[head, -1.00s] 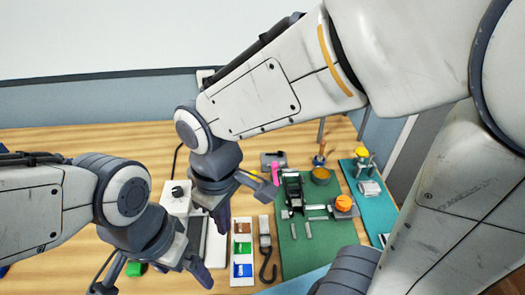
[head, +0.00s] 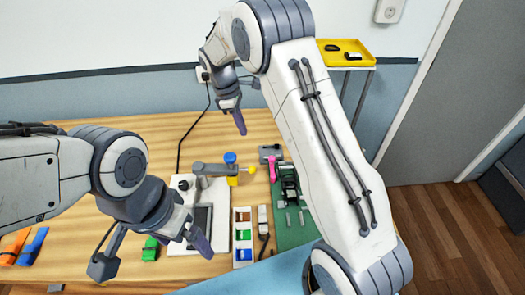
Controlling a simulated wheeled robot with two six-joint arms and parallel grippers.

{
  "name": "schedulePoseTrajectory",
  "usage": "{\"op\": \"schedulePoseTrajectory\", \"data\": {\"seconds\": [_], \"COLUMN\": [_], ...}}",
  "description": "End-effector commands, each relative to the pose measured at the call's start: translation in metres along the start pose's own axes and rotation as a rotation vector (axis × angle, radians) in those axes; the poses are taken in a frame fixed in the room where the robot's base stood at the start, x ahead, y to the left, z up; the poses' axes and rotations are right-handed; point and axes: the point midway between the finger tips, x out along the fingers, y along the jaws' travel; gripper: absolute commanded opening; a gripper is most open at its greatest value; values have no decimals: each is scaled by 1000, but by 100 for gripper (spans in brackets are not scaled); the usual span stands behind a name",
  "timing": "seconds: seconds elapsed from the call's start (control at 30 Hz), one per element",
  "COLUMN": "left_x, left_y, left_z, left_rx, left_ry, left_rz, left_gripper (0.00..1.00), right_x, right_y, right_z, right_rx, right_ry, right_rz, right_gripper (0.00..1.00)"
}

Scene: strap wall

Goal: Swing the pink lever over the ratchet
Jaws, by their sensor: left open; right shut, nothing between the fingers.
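The pink lever (head: 271,168) is small and hangs from a grey metal block (head: 268,151) at the back of the bench, just left of the green mat. A dark ratchet-like mechanism (head: 288,181) stands right beside it on the mat; its details are too small to tell. My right gripper (head: 240,124) is shut and empty, raised toward the back edge of the bench, up and left of the lever and apart from it. My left gripper (head: 152,254) is open and empty over the front left of the bench, well away from the lever.
A grey clamp arm with blue and yellow knobs (head: 231,170) stands on the white board (head: 216,259), left of the lever. A tray of coloured blocks (head: 234,245) is in front. A green block (head: 150,250) lies near my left gripper. My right arm hides the mat's right side.

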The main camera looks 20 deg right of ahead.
Motion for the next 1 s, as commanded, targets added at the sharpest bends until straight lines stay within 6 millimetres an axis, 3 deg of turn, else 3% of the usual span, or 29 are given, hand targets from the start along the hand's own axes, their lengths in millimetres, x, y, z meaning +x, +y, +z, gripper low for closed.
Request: {"op": "schedulePoseTrajectory", "data": {"seconds": [0.27, 0.63, 0.8, 1.0], "left_x": [-7, -30, -44, -48], "left_y": [0, 2, 3, 4], "left_z": [0, -2, -2, -3], "left_rx": [0, -1, -2, -3], "left_ry": [0, 0, 0, 0], "left_rz": [0, 0, 0, 0], "left_gripper": [94, 94, 94, 94], "right_x": [21, 98, 107, 115], "right_y": [-1, -2, -1, -1], "right_z": [1, 1, 24, 35], "right_rx": [0, 2, 3, 1], "right_ry": [-3, -2, -1, 0], "right_rz": [-3, -5, -3, -1], "right_gripper": [0, 0, 0, 0]}}
